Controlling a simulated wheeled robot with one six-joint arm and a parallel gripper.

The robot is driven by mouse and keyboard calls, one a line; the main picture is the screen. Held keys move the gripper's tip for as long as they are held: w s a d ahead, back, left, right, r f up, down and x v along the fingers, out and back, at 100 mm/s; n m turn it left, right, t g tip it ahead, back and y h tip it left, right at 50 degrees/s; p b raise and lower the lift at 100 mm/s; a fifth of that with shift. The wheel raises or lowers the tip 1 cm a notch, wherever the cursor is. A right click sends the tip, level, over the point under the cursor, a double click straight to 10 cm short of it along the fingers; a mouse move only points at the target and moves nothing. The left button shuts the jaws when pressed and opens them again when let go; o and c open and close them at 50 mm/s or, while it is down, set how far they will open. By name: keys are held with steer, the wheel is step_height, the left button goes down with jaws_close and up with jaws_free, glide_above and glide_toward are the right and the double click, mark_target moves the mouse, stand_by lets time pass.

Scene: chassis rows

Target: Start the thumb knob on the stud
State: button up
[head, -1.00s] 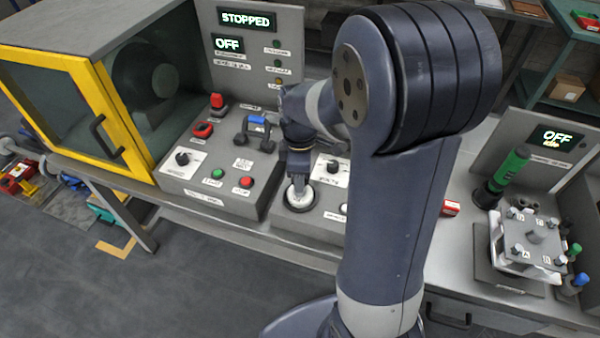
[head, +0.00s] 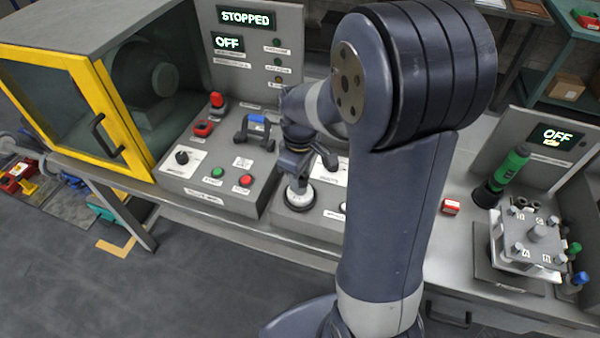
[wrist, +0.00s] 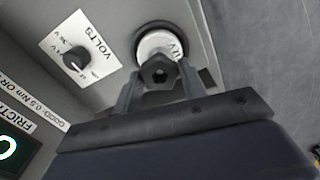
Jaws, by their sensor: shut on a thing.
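My gripper (head: 298,178) points down over a white round disc (head: 299,197) on the console. The stud is hidden under the knob and fingers. I cannot tell whether the knob touches it.
A VOLTS dial (wrist: 75,58) sits beside the disc. The console with green and red buttons (head: 245,180) and a blue-topped handle (head: 257,122) is to the left. A plate fixture (head: 530,240) and a green-handled tool (head: 510,168) stand at the right.

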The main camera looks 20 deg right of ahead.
stand_by(0.3)
steer(key=m, duration=0.5)
steer(key=shift+f, duration=0.1)
steer(key=shift+m, duration=0.3)
steer(key=m, duration=0.4)
steer(key=shift+m, duration=0.4)
steer(key=o, duration=0.9)
steer(key=shift+o, duration=0.2)
